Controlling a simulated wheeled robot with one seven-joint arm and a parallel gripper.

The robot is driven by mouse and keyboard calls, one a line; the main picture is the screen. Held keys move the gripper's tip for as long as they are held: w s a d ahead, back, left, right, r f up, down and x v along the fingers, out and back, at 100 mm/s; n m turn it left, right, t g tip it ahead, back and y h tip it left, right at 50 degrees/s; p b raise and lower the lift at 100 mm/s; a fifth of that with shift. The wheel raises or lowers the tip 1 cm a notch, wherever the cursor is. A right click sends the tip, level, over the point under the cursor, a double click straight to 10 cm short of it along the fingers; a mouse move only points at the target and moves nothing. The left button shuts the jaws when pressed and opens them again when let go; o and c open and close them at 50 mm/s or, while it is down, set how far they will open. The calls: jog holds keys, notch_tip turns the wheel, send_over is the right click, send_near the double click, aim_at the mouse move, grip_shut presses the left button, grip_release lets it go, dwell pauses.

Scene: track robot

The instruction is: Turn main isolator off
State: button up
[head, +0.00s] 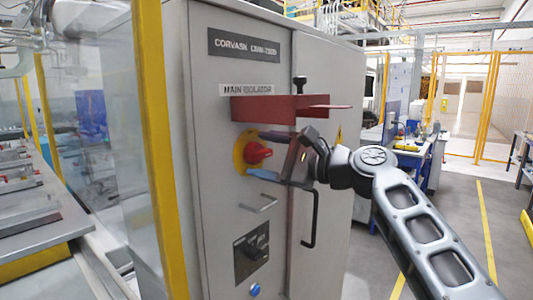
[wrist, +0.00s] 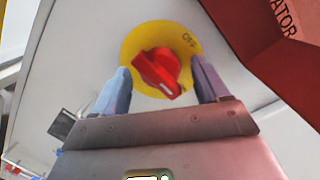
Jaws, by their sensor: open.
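The main isolator is a red rotary knob (head: 259,152) on a round yellow plate (head: 239,153), mounted on the front of a grey cabinet (head: 222,205). In the wrist view the red knob (wrist: 158,70) sits on the yellow plate (wrist: 135,43), with "OFF" printed at its upper right. The knob's white mark points down and slightly right, away from "OFF". My gripper (wrist: 161,67) is open, one finger on each side of the knob. Gaps show between fingers and knob; whether either touches I cannot tell. The gripper (head: 256,154) reaches in from the right in the head view.
A red shelf-like guard (head: 262,108) juts out just above the knob and close over my gripper. A long black door handle (head: 313,222) stands to the right.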

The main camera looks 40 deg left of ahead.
jog(key=shift+c, duration=0.5)
jog(key=c, duration=0.9)
jog(key=shift+f, duration=0.1)
jog(key=shift+c, duration=0.2)
